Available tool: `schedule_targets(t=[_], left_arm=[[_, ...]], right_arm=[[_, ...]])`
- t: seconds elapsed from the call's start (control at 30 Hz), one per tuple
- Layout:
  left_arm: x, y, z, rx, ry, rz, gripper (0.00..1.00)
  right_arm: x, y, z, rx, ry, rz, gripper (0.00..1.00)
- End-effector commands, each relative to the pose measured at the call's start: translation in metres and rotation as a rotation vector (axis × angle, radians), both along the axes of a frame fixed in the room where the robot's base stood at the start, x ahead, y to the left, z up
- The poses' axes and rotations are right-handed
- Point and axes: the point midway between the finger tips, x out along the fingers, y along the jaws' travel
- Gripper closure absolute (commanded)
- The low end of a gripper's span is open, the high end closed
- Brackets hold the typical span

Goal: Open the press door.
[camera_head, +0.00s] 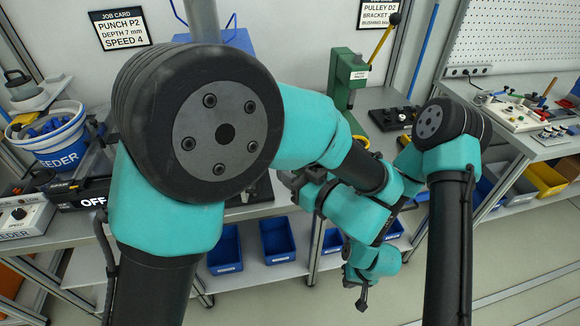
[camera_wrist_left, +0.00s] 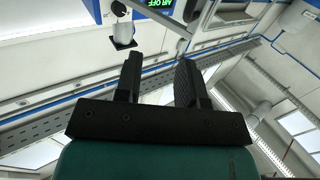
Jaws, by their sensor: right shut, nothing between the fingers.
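No press door can be made out in the head view. A green press (camera_head: 345,75) with a yellow-handled lever stands at the back of the bench. A blue housing (camera_head: 238,42) is mostly hidden behind my left arm, so I cannot tell whether it has a door. My right gripper (camera_head: 362,300) points down in front of the bench, shut and empty, clear of the press. My left gripper (camera_wrist_left: 158,80) is open and empty in the left wrist view, tilted toward the ceiling. In the head view I cannot pick it out among the arm links.
A feeder bowl (camera_head: 58,135) and an OFF panel (camera_head: 88,200) are on the left. Blue bins (camera_head: 277,240) sit below the bench. A side table (camera_head: 530,125) with parts stands at right, with yellow bins (camera_head: 545,180) under it. The floor at lower right is clear.

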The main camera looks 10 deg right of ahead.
Motion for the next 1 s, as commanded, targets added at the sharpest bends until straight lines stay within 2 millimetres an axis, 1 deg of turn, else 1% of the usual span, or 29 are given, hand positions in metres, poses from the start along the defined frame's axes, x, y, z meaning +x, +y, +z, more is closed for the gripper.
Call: schedule_targets(t=[0.03, 0.3, 0.4, 0.5, 0.67, 0.93, 1.0], left_arm=[[-0.008, 0.002, -0.002, 0.005, 0.006, 0.000, 0.64], [-0.060, 0.009, 0.000, 0.006, 0.012, 0.002, 0.64], [-0.077, 0.011, 0.001, 0.006, 0.013, 0.002, 0.64], [-0.090, 0.013, 0.001, 0.005, 0.014, 0.003, 0.64], [-0.099, 0.014, 0.002, 0.006, 0.014, 0.005, 0.64], [-0.100, 0.014, 0.002, 0.006, 0.015, 0.006, 0.64], [-0.100, 0.014, 0.002, 0.006, 0.015, 0.006, 0.70]], right_arm=[[0.001, 0.000, 0.000, 0.000, -0.001, 0.001, 1.00], [0.001, 0.000, -0.001, 0.000, -0.001, 0.001, 1.00], [0.001, 0.000, -0.001, 0.000, -0.001, 0.001, 1.00], [0.001, 0.000, -0.001, 0.000, -0.001, 0.001, 1.00], [0.001, 0.000, -0.001, 0.000, -0.001, 0.001, 1.00], [0.001, 0.000, -0.001, 0.000, -0.001, 0.001, 1.00], [0.001, 0.000, -0.001, 0.000, -0.001, 0.001, 1.00]])
